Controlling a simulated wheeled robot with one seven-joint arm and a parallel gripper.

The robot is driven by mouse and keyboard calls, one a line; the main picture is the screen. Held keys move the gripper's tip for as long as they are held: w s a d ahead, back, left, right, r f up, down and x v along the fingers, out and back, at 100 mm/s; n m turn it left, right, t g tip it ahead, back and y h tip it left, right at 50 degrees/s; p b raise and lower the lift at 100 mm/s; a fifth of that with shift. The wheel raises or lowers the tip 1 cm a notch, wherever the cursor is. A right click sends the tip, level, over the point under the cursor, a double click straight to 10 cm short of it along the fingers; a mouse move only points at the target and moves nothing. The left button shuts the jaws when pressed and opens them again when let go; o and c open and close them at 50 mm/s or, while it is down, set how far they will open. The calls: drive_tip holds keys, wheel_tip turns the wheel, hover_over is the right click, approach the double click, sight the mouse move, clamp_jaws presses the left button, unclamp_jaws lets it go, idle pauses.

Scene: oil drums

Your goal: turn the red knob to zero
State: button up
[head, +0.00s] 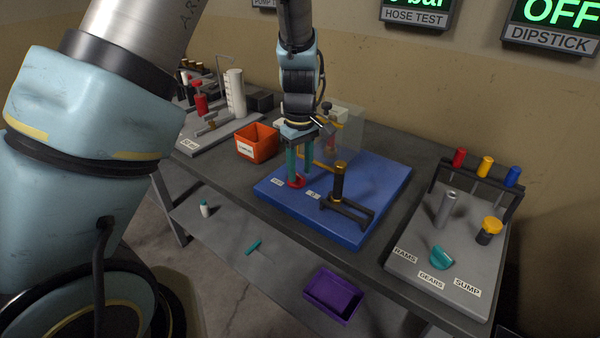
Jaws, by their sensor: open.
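The red knob (297,183) sits low on the blue board (375,200), at the board's left front part. A small white label lies at its left. My gripper (298,178) points down at it, with its teal fingers open. The left finger reaches down at the knob and hides part of it; the right finger comes down just behind and to the right of it. I cannot tell whether the fingers touch the knob. The knob's markings are too small to read.
A black post with brass parts (338,182) and a dark frame stand right of the knob. A clear panel (345,140) rises behind. An orange bin (257,142) stands left of the board. A grey lever panel (440,270) is at right. A purple tray (332,294) lies below.

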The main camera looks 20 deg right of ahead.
sight(300, 176)
wheel_tip(300, 176, up, 9)
drive_tip(key=b, duration=0.1)
drive_tip(key=shift+r+b, duration=0.2)
drive_tip(key=shift+b, duration=0.1)
